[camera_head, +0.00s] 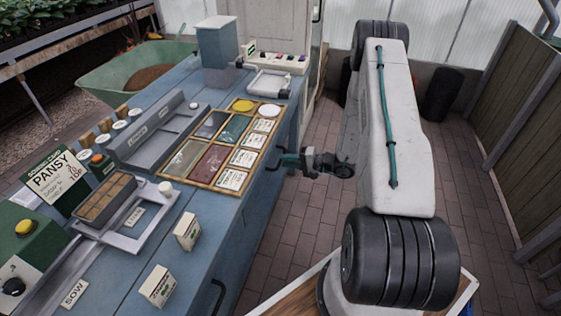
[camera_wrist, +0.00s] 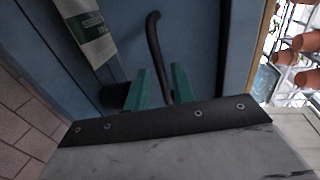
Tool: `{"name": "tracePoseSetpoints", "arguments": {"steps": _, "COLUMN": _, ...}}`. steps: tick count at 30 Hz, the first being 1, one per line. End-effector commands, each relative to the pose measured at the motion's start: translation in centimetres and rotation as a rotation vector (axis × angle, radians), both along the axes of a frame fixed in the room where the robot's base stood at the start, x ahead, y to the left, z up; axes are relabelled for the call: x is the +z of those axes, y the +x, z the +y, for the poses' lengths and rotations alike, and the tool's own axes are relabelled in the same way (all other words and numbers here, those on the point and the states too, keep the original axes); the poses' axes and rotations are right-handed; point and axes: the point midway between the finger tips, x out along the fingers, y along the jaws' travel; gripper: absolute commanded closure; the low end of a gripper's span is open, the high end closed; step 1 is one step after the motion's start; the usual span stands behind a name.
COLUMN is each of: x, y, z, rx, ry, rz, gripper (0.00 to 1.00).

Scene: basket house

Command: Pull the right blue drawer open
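The blue bench (camera_head: 225,225) runs along the left of the head view. My gripper (camera_head: 288,160), with green fingers, is at its front side, beside the framed tray. In the wrist view a blue drawer front (camera_wrist: 205,40) fills the middle, with a dark curved bar handle (camera_wrist: 154,42) on it. My gripper's two green fingers (camera_wrist: 160,72) are apart, and the handle's near end runs down between them. I cannot tell whether either finger touches it. The head view hides this drawer's front. Another dark handle (camera_head: 217,296) shows lower on the bench front.
A wooden-framed tray (camera_head: 215,186) of coloured compartments lies on the bench top near the edge. A pale labelled strip (camera_wrist: 88,30) lies left of the handle in the wrist view. Brick floor (camera_head: 300,225) is clear beside the bench. A wooden partition (camera_head: 515,110) stands at right.

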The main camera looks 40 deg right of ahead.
Motion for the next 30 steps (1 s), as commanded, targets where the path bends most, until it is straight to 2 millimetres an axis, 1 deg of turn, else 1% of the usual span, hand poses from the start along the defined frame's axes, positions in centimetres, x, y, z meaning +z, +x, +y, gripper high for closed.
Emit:
{"name": "tracePoseSetpoints", "arguments": {"steps": 1, "x": -0.2, "y": 0.6, "z": 0.6, "rx": 0.003, "ry": 0.0, "rz": 0.0, "gripper": 0.75}}
{"name": "tracePoseSetpoints", "arguments": {"steps": 6, "x": -0.5, "y": 2.0, "z": 1.6, "rx": 0.003, "ry": 0.0, "rz": 0.001, "gripper": 0.75}}
{"name": "tracePoseSetpoints", "arguments": {"steps": 10, "x": -0.6, "y": 2.3, "z": 1.9, "rx": 0.001, "ry": 0.0, "rz": 0.002, "gripper": 0.75}}
{"name": "tracePoseSetpoints", "arguments": {"steps": 16, "x": -0.6, "y": 2.4, "z": 1.9, "rx": 0.001, "ry": 0.001, "rz": 0.001, "gripper": 0.75}}
{"name": "tracePoseSetpoints", "arguments": {"steps": 17, "x": -0.6, "y": 2.4, "z": 1.9, "rx": 0.001, "ry": 0.001, "rz": 0.001, "gripper": 0.81}}
{"name": "tracePoseSetpoints", "arguments": {"steps": 18, "x": -0.6, "y": 2.4, "z": 1.9, "rx": 0.001, "ry": 0.0, "rz": 0.0, "gripper": 0.92}}
{"name": "tracePoseSetpoints", "arguments": {"steps": 19, "x": -0.6, "y": 2.3, "z": 1.9, "rx": 0.001, "ry": 0.0, "rz": 0.0, "gripper": 1.0}}
{"name": "tracePoseSetpoints", "arguments": {"steps": 26, "x": -0.6, "y": 2.3, "z": 1.9, "rx": 0.003, "ry": 0.0, "rz": 0.001, "gripper": 1.0}}
{"name": "tracePoseSetpoints", "arguments": {"steps": 30, "x": -0.6, "y": 1.9, "z": 2.4, "rx": 0.015, "ry": 0.0, "rz": 0.001, "gripper": 1.0}}
